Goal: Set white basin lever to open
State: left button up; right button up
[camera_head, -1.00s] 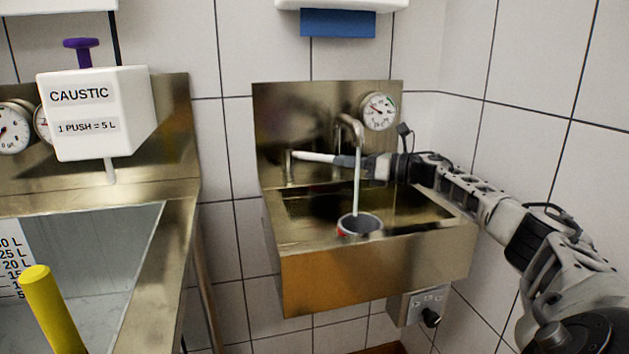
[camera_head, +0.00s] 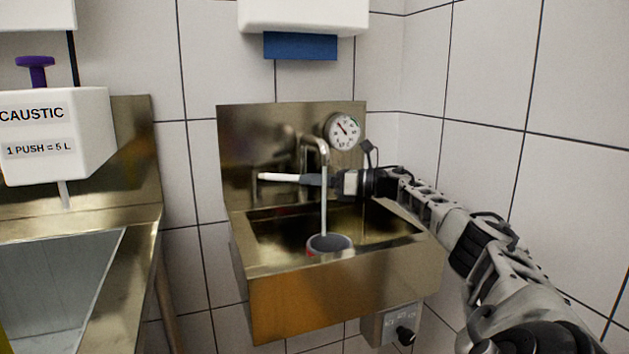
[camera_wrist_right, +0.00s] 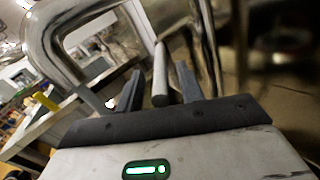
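The white basin lever (camera_head: 277,178) is a pale rod that lies sideways across the steel basin's back panel, left of the tap spout (camera_head: 316,142). A pale stream runs down from the spout into a grey cup (camera_head: 329,245) at the basin's front. My right gripper (camera_head: 315,181) reaches in from the right, with its fingers at the lever's right end. In the right wrist view, the lever (camera_wrist_right: 160,76) stands between the two dark fingers of my right gripper (camera_wrist_right: 160,88), with a visible gap on each side. My left gripper is not in view.
The steel basin (camera_head: 335,300) hangs on the tiled wall, with a round gauge (camera_head: 342,131) above it. A dispenser (camera_head: 303,15) hangs higher up. A larger steel sink (camera_head: 135,255) and a white caustic dispenser (camera_head: 60,135) are at the left.

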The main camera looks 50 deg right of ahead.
jog(key=shift+s+f, duration=0.1)
